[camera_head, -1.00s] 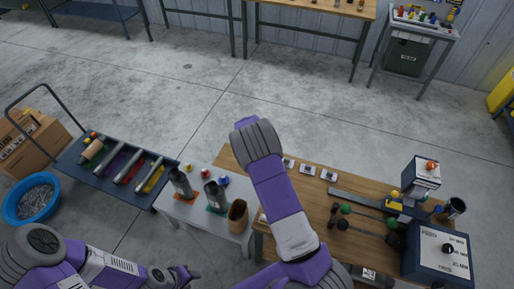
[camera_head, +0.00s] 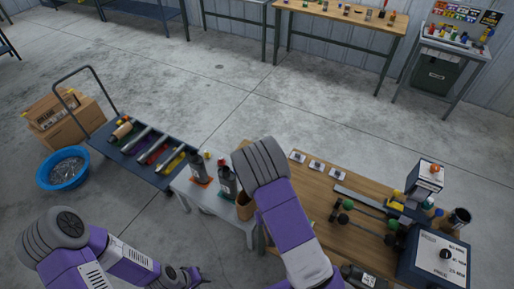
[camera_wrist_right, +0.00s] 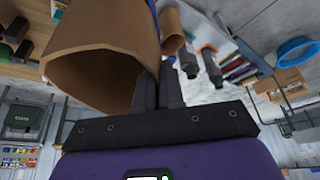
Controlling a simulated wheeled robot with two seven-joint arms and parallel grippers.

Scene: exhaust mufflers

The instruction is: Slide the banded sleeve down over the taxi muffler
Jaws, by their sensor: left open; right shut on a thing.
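Two dark mufflers stand on the white table: one on an orange pad (camera_head: 198,168), one on a teal pad (camera_head: 227,183). I cannot tell which is the taxi muffler. A second brown sleeve (camera_head: 243,206) stands beside them, partly behind my arm. My left gripper (camera_head: 190,275) is open and empty at bottom left.
The wooden bench (camera_head: 325,225) at right holds a dark blue box (camera_head: 437,258), a fixture and small parts. A cart (camera_head: 118,150) with several coloured tubes stands left, near a blue basin (camera_head: 63,168) and cardboard boxes (camera_head: 65,115).

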